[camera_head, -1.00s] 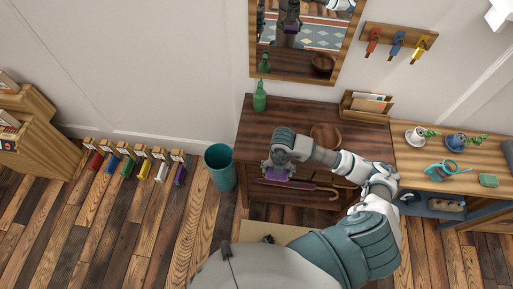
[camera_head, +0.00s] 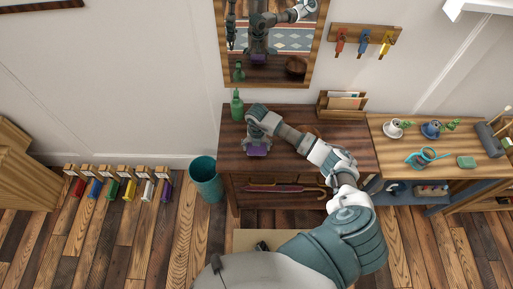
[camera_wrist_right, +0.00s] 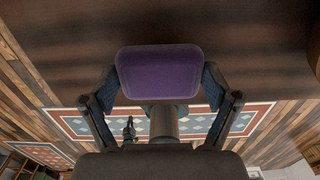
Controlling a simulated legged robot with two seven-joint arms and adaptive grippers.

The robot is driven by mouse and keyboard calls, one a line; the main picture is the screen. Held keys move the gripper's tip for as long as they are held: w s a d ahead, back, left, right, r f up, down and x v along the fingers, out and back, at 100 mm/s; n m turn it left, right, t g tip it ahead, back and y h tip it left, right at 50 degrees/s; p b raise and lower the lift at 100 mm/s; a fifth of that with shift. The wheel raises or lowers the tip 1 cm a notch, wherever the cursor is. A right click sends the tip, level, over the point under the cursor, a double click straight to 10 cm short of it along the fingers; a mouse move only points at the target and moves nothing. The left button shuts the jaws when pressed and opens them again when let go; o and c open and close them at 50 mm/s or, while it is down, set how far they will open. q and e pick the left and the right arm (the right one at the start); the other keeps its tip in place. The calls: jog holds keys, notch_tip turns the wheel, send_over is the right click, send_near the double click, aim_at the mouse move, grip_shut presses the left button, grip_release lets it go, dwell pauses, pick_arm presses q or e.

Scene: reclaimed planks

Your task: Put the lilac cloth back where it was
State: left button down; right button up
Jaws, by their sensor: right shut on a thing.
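In the right wrist view the cloth (camera_wrist_right: 160,72) is a flat, rounded purple piece between the two fingers. My right gripper (camera_head: 258,146) is shut on it, near the front of the green bottle (camera_head: 237,104). I cannot tell whether the cloth touches the dresser top.
A round wooden bowl (camera_head: 311,132) is partly hidden behind my right arm. A letter holder (camera_head: 342,106) stands at the back. A mirror (camera_head: 267,68) hangs behind the dresser. A teal bin (camera_head: 205,180) stands left.

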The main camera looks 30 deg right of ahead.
jog(key=shift+d+f, duration=0.25)
jog(key=shift+f, duration=0.45)
jog(key=shift+d+f, duration=0.15)
jog(key=shift+d, duration=0.15)
jog(key=o, duration=0.9)
jog(key=shift+c, duration=0.2)
jog(key=shift+a+r, duration=0.2)
jog(key=shift+a, duration=0.25)
jog(key=shift+r, duration=0.3)
jog(key=r, duration=1)
jog(key=shift+d+r, duration=0.2)
jog(key=shift+d, duration=0.15)
pick_arm(q)
jog(key=shift+s+d, duration=0.1)
jog(key=shift+d, duration=0.5)
pick_arm(e)
jog(key=shift+a+r, duration=0.25)
jog(key=shift+r, duration=0.2)
